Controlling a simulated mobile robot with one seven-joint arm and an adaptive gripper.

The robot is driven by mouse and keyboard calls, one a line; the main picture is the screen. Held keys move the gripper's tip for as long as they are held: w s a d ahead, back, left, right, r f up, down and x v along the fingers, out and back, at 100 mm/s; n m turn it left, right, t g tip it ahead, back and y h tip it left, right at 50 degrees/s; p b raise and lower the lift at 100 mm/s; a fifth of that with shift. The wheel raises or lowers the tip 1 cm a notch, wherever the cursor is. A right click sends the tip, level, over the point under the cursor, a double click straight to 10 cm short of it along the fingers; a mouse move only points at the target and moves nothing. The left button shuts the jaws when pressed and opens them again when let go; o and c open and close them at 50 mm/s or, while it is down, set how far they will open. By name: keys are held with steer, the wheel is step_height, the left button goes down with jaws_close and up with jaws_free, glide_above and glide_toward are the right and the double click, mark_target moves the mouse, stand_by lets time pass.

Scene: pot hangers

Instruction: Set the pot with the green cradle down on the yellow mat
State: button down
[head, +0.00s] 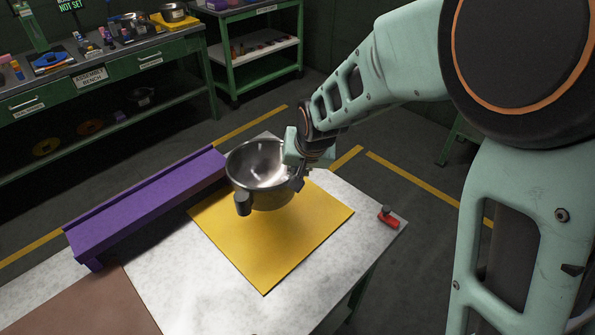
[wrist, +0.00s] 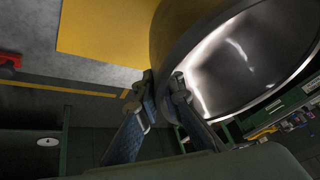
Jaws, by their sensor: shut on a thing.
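A shiny metal pot (head: 258,165) with a dark stub handle (head: 242,204) is over the far part of the yellow mat (head: 265,262). Its open side faces up. My gripper (wrist: 164,90) is shut on the pot's wall at the rim, on the right side in the head view. The pot's inside (wrist: 245,65) and the yellow mat (wrist: 105,30) also show in the wrist view. The pot looks raised above the mat, but the gap is hard to judge. I cannot make out a green cradle on the pot.
A long purple rack (head: 145,205) stands left of the mat on the pale table (head: 165,285). A small red object (head: 388,217) lies near the table's right corner. A brown area (head: 85,308) is at the front left. The mat's near part is clear.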

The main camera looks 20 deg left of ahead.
steer(key=shift+f+b, duration=3.25)
steer(key=shift+f, duration=0.6)
steer(key=shift+f+b, duration=0.55)
steer(key=shift+f, duration=0.05)
steer(key=c, duration=2.1)
jaws_free()
steer(key=shift+o, duration=0.6)
steer(key=shift+f, duration=0.1)
steer(key=s+d+r+p, duration=0.1)
steer(key=s+r+p, duration=0.1)
steer(key=r, duration=0.8)
steer(key=s+d+r+p, duration=0.2)
steer(key=r+p, duration=0.3)
steer(key=r, duration=0.6)
steer(key=shift+s, duration=0.4)
steer(key=shift+d, duration=0.15)
